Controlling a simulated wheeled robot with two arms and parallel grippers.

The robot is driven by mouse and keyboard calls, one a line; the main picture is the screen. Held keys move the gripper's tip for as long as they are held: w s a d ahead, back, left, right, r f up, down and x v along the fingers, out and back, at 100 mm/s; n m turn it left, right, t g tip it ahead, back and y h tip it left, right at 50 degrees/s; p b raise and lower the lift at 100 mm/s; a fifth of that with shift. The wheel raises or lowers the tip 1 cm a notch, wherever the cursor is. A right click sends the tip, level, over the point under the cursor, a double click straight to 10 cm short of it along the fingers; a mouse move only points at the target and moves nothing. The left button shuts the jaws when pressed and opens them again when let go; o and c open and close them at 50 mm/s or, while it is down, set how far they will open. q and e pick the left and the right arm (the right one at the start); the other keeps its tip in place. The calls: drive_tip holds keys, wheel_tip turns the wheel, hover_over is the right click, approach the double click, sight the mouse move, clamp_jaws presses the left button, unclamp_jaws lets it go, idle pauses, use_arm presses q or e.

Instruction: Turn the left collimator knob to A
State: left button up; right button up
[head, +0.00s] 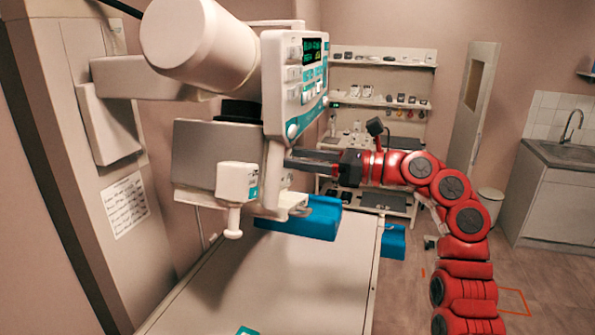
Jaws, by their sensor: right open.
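The x-ray head's collimator housing (196,156) hangs above the table, below a large white tube (200,40). A white control panel (290,88) with a lit green display and buttons faces right. A round white knob (292,131) sits at the panel's lower left; I cannot tell whether it is the left collimator knob, and no letter A is readable. My right gripper (293,159) reaches in from the right, just below the panel. Its dark fingers are open, their tips close to the housing's right side. Contact there cannot be made out. My left gripper is out of view.
The white exam table (283,275) runs below the head, with blue pads (310,222) under the collimator. The column (75,130) stands at left. Shelves (385,104), a bin (491,201) and a sink counter (563,195) are farther back. Floor is open at right.

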drive_tip(key=shift+a+r, duration=0.1)
drive_tip(key=shift+a, duration=0.25)
clamp_jaws()
drive_tip(key=shift+n, duration=0.3)
drive_tip(key=n+b, duration=0.2)
drive_tip(key=n, duration=0.7)
drive_tip(key=shift+w, duration=0.1)
drive_tip(key=shift+n, duration=0.5)
